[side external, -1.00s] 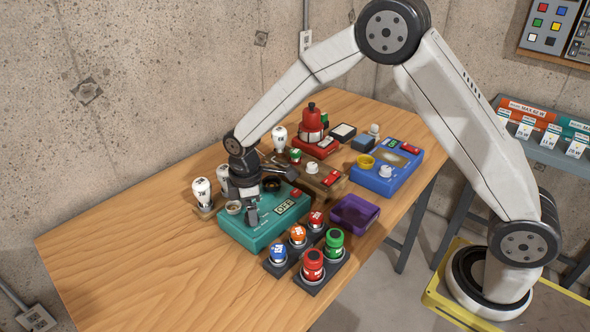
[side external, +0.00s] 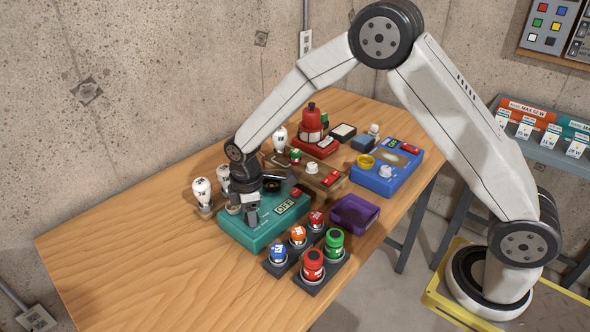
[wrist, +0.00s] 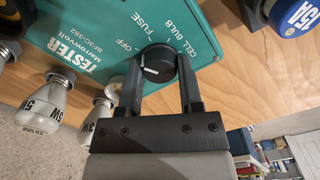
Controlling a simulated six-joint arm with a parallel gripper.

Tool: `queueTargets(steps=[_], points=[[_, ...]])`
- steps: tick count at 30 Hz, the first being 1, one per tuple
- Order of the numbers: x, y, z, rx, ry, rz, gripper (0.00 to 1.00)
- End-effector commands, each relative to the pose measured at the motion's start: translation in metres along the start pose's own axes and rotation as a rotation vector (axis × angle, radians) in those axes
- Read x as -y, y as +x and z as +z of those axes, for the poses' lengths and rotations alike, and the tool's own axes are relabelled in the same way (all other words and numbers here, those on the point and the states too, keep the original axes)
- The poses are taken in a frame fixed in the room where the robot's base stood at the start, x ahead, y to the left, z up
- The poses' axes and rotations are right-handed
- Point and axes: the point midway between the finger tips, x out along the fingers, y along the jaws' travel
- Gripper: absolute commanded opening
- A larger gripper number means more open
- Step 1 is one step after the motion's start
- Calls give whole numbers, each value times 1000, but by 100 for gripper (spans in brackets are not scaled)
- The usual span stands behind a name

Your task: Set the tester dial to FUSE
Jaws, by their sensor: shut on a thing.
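The teal tester (side external: 262,238) sits on the wooden table, and its small display (side external: 285,206) reads OFF. In the wrist view, the tester (wrist: 75,25) carries a round black dial (wrist: 157,58) with a white pointer mark. The printed labels FUSE, OFF, CELL and BULB surround the dial. The mark lies on the dial's lower left, on the OFF side rather than toward FUSE. My gripper (wrist: 158,70) has a finger on each side of the dial and is shut on it. In the side view, my gripper (side external: 252,213) comes down on the tester and hides the dial.
White bulbs (side external: 202,193) stand left of the tester. Racks with coloured fuses (side external: 312,265) stand close in front. A purple tray (side external: 354,214) is to the right, a brown tester box (side external: 318,178) behind, and a blue device (side external: 388,172) farther right. The table's left front is clear.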

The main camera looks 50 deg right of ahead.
Motion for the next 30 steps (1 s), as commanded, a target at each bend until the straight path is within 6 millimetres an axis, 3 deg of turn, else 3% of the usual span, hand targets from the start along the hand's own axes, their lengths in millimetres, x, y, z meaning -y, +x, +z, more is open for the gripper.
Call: queueTargets(steps=[11, 30], points=[[0, 0, 0, 0, 131, 0, 0], [-1, -1, 0, 0, 635, 0, 0]])
